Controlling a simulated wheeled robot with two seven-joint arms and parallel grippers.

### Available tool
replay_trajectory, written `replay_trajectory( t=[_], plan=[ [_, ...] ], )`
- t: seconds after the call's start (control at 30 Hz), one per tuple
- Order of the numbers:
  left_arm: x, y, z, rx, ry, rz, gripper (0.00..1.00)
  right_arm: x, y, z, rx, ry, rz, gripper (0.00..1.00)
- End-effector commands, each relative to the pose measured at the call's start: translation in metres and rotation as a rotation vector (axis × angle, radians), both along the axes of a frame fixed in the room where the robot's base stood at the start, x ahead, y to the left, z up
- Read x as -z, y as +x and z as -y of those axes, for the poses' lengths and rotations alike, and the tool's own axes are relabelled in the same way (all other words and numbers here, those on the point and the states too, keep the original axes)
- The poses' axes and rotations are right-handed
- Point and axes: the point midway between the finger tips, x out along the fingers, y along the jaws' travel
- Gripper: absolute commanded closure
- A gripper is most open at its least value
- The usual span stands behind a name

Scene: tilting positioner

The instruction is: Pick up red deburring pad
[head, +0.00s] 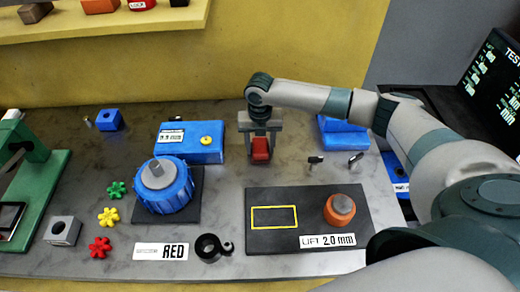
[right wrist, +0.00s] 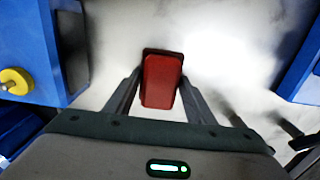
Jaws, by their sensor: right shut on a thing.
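The red deburring pad (head: 261,149) is between the fingers of my right gripper (head: 261,150), over the back middle of the bench. In the right wrist view the pad (right wrist: 161,80) is a red block with a dark far edge, and the fingers of the right gripper (right wrist: 161,100) close on its two sides. I cannot tell whether the pad touches the bench. My left gripper is in neither view.
A blue box with a yellow knob (head: 205,140) stands left of the gripper, another blue block (head: 343,138) to the right. A blue round fixture (head: 163,186) and a dark plate (head: 290,241) with an orange knob (head: 340,210) stand nearer. Small metal pins (head: 316,160) lie close by.

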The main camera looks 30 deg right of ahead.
Motion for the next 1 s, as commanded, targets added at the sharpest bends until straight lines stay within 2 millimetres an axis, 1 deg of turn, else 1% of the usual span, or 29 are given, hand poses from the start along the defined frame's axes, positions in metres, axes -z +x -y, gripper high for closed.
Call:
replay_trajectory(
  t=[0.23,0.37,0.47,0.6,1.0],
  plan=[
    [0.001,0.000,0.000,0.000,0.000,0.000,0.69,-0.002,0.000,0.000,0.000,0.000,0.001,0.74],
    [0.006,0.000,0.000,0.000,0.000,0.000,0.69,-0.007,0.001,0.000,0.001,0.001,0.002,0.74],
    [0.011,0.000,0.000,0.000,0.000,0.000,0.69,-0.017,0.001,0.000,0.000,0.000,0.004,0.74],
    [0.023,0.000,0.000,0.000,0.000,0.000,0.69,-0.038,0.002,0.000,0.000,0.001,0.005,0.74],
    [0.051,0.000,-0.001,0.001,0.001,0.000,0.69,-0.082,-0.026,0.072,0.004,-0.001,0.003,0.74]
  ],
)
